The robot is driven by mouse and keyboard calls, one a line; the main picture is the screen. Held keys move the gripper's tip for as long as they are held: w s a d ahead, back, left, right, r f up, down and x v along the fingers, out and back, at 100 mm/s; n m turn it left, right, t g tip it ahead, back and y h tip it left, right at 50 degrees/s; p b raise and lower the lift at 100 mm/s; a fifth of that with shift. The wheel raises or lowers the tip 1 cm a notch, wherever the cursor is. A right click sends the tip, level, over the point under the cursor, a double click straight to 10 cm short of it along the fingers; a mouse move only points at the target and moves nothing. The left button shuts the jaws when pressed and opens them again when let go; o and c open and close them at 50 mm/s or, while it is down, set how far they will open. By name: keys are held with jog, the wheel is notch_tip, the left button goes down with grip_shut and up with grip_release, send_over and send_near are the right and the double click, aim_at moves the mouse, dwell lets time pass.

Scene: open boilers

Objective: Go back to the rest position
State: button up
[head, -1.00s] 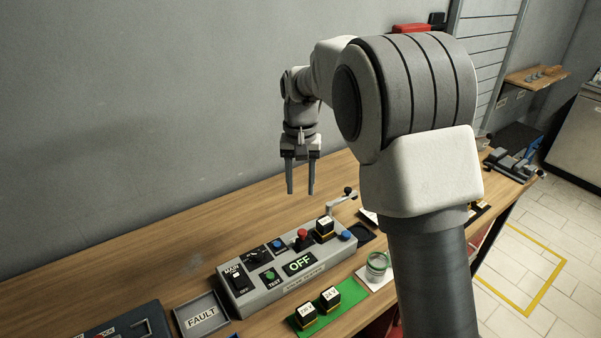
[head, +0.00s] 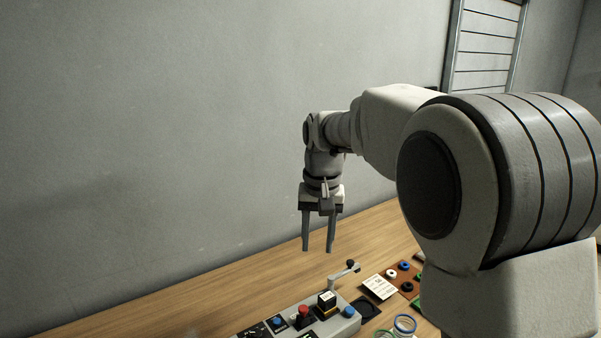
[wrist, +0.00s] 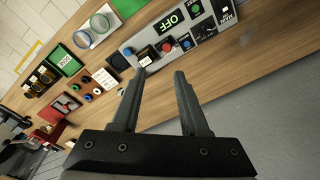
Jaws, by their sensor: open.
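My gripper (head: 318,250) hangs with its fingers pointing down above the wooden bench (head: 240,286). The two dark fingers are apart with nothing between them, as the wrist view (wrist: 158,84) also shows. The gripper is clear of the grey control box (head: 346,322), which stands below it and is cut off by the lower edge of the head view. A black block with a white top (head: 327,301) sits on the box, beside a red button (head: 303,311) and a blue button (head: 348,312). In the wrist view the box's display (wrist: 171,21) reads OFF.
A small lever (head: 343,272) stands up behind the box. The grey wall (head: 180,120) rises behind the bench. The air around the gripper is free.

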jog(key=s+d+r+t, duration=0.1)
jog(key=s+d+r, duration=0.2)
jog(key=s, duration=0.3)
jog(key=s+d+r+t, duration=0.1)
jog(key=s+d+r, duration=0.15)
jog(key=s, duration=0.35)
jog(key=s+d+f+t, duration=0.1)
jog(key=s+d, duration=0.1)
jog(key=s, duration=0.4)
jog(key=s+d+f+t, duration=0.1)
jog(key=s+d+f, duration=0.1)
jog(key=s, duration=0.5)
jog(key=shift+d+f+n+t, duration=0.25)
jog(key=shift+d+n+t, duration=0.15)
jog(key=shift+d, duration=0.1)
jog(key=shift+s+d, duration=0.1)
jog(key=shift+d, duration=0.05)
